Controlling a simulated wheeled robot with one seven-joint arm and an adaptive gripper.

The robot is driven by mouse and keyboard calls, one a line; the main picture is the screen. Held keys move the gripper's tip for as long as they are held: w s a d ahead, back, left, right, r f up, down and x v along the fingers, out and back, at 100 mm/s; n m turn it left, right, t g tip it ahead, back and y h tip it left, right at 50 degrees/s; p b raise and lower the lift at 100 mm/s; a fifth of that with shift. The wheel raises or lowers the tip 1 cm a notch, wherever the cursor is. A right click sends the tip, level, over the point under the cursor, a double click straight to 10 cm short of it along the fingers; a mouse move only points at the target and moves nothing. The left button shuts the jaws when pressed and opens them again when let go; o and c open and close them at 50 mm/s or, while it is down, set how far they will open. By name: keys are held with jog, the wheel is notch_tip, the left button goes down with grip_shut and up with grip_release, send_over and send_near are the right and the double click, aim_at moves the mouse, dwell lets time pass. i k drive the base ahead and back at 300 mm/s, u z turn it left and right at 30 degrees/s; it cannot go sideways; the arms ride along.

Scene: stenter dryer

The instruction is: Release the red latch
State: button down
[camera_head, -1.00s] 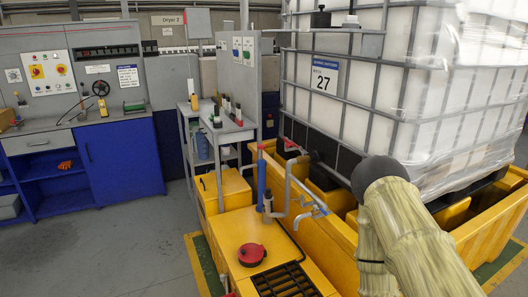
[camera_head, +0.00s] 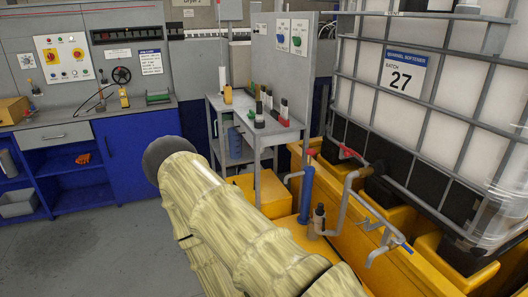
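I cannot pick out a red latch for certain. A red lever handle (camera_head: 348,150) sits on the pipework at the foot of the caged white tank (camera_head: 440,75). A small red part (camera_head: 311,153) tops the blue cylinder (camera_head: 306,190) to its left. My arm, in a pale yellow sleeve, crosses the lower middle of the view and hides part of the yellow unit. My gripper does not show, so its state and any contact are hidden.
A grey bench (camera_head: 262,130) with bottles stands behind my arm. Blue cabinets (camera_head: 140,150) with a control panel (camera_head: 64,58) stand at the left. The yellow bund (camera_head: 400,265) fills the lower right. The grey floor (camera_head: 90,250) at lower left is clear.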

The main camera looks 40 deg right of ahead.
aim_at(348, 153)
jog(key=u, duration=0.05)
jog(key=i, duration=1.4)
jog(key=z, duration=1.2)
jog(key=i, duration=0.8)
jog(key=z, duration=0.95)
